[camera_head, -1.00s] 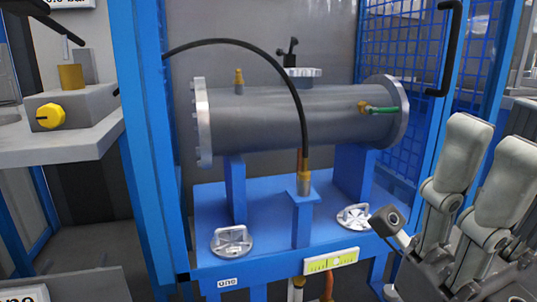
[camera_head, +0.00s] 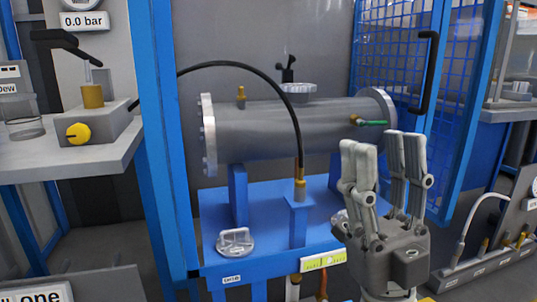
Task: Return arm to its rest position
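My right gripper (camera_head: 385,165) is at the lower right of the head view, with its fingers pointing up. The fingers stand apart with a gap between them, and nothing shows between them. It is in front of the right part of the blue stand (camera_head: 265,208) and hides some of it. The grey flanged shell (camera_head: 280,128) lies level on the stand behind it, apart from the gripper as far as I can tell. A green-handled valve (camera_head: 372,123) is on the shell's right end. My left gripper does not show.
A black hose (camera_head: 262,72) arches over the shell to a brass fitting on the stand. A silver round cover (camera_head: 236,241) lies on the stand's front left. A mesh door (camera_head: 405,75) with a black handle stands open at right. A bench (camera_head: 75,150) with a yellow-knobbed pump is at left.

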